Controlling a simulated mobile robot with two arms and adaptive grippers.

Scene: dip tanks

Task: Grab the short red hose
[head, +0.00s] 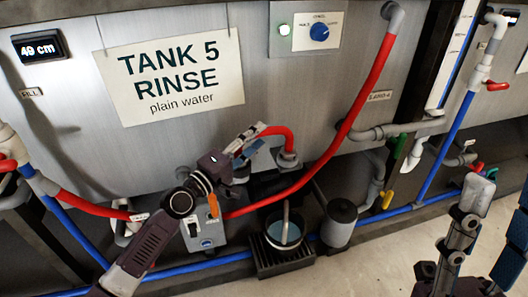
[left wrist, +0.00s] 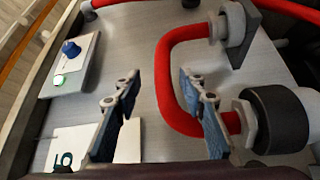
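The short red hose (head: 278,132) arcs down into a grey fitting (head: 287,159) on the tank front in the head view. In the left wrist view the hose (left wrist: 164,72) is a C-shaped bend between a grey flange and a grey nut. My left gripper (head: 256,140) is open beside the hose. In the left wrist view its blue-padded fingers (left wrist: 163,92) stand apart; the right finger overlaps part of the hose in the picture. Contact cannot be told. My right gripper (head: 492,222) is at the lower right, open and empty, partly cut off.
A long red hose (head: 352,115) sweeps down past the short one. A TANK 5 RINSE sign (head: 172,75) and a blue knob (head: 319,31) are on the tank. A bucket (head: 284,233) and a grey cylinder (head: 339,222) stand below.

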